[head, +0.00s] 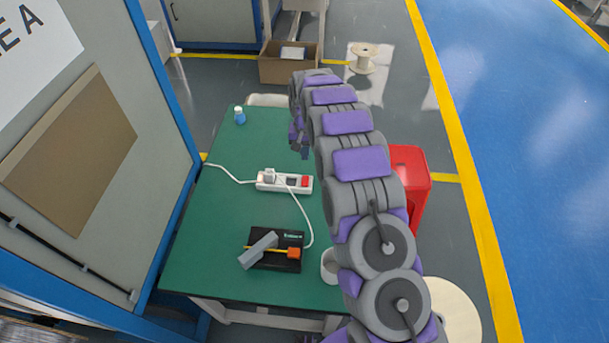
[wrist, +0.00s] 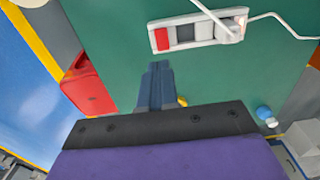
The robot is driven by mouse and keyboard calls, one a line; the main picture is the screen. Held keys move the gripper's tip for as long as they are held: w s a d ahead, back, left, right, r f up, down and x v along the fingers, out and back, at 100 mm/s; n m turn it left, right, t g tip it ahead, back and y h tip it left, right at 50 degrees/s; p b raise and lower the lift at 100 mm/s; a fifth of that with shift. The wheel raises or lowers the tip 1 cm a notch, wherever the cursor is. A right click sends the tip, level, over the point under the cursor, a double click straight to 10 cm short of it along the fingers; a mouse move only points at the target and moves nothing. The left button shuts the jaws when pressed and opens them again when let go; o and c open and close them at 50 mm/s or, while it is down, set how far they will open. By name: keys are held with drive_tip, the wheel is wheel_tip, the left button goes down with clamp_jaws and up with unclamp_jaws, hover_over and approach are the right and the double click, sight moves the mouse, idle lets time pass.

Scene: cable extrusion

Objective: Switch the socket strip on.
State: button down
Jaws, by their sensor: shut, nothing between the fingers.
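The white socket strip (head: 285,181) lies on the green table, with a red switch (head: 305,181) at its right end and a white plug with a cable at its left. In the wrist view the strip (wrist: 210,31) lies ahead of my gripper, with the red switch (wrist: 162,39) at its left end and the plug at its right. My gripper (head: 304,152) is shut and empty, above the table beyond the strip in the head view. In the wrist view its fingers (wrist: 157,72) point toward the strip, apart from it in the picture. Whether the switch is on cannot be told.
A black device (head: 288,262) with a grey bar and orange part sits at the near side of the green table (head: 210,240). A blue-and-white bottle (head: 240,117) stands at the far left. A red container (head: 409,170) is right of the table. White cables run from the strip.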

sight(305, 183)
drive_tip(key=shift+w+f, duration=0.15)
idle(0.3)
wheel_tip(305, 183, down, 14)
drive_tip(key=shift+b, duration=1)
